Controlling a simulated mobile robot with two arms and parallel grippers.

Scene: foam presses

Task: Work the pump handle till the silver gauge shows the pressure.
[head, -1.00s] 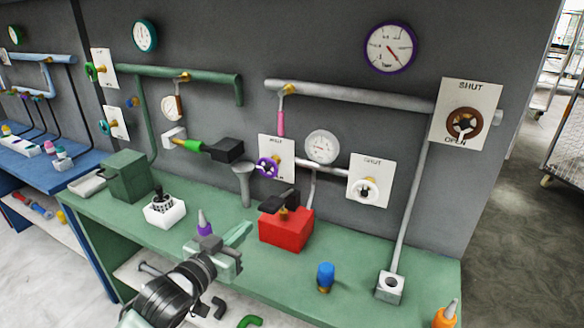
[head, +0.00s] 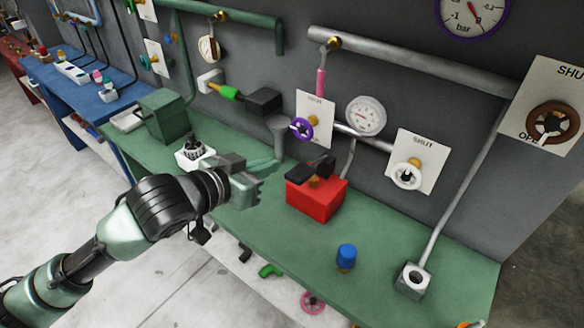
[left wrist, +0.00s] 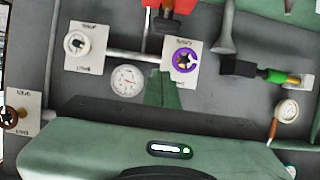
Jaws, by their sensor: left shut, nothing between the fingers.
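The silver gauge (head: 366,116) is a round white dial on the wall; its needle is too small to read surely. It also shows in the left wrist view (left wrist: 127,80). Below it, a red box (head: 312,200) with a black lever (head: 311,168) on top stands on the green bench; this looks like the pump and its handle. The lever shows only partly at the top of the left wrist view (left wrist: 166,22). My left gripper (head: 273,164) is shut and empty above the bench, left of the red box and apart from it. My right gripper is out of view.
A purple valve wheel (head: 302,128) and a white one (head: 407,177) flank the gauge. A pink lever (head: 320,82) hangs from the grey pipe. A grey funnel (head: 278,135) stands behind my gripper. A blue bottle (head: 346,257) stands at the bench front. Bench right of the red box is mostly clear.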

